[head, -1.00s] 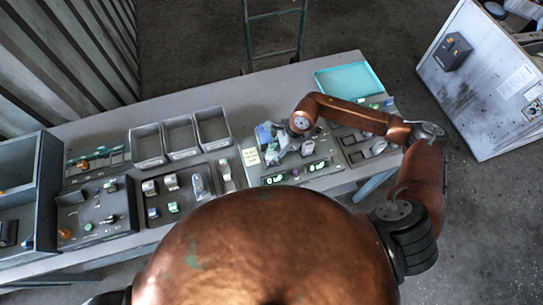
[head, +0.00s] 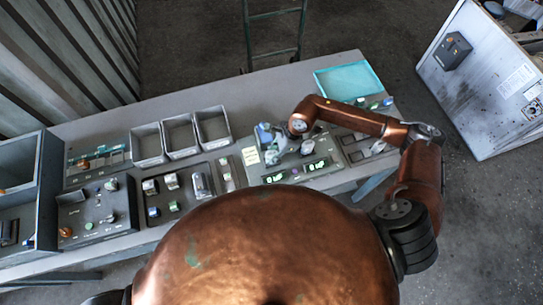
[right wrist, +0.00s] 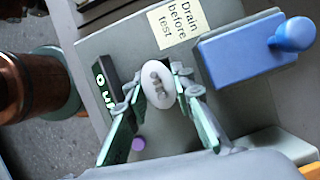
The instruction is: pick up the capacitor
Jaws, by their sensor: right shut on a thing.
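The capacitor (right wrist: 158,84), a pale rounded can with dark marks on its end, is between the green-sided fingers of my right gripper (right wrist: 157,88) in the right wrist view. The fingers are shut on it from both sides. In the head view my right gripper (head: 283,151) is over the grey test panel, and the capacitor cannot be made out there. Whether the capacitor touches the panel below is hidden. My left gripper is not in view.
A yellow "Drain before test" note (right wrist: 178,26) and a blue block with a round knob (right wrist: 246,50) are close to the gripper. Green-lit displays (head: 317,165) are at the panel's front. Three empty grey bins (head: 212,126) and a teal tray (head: 347,82) stand behind.

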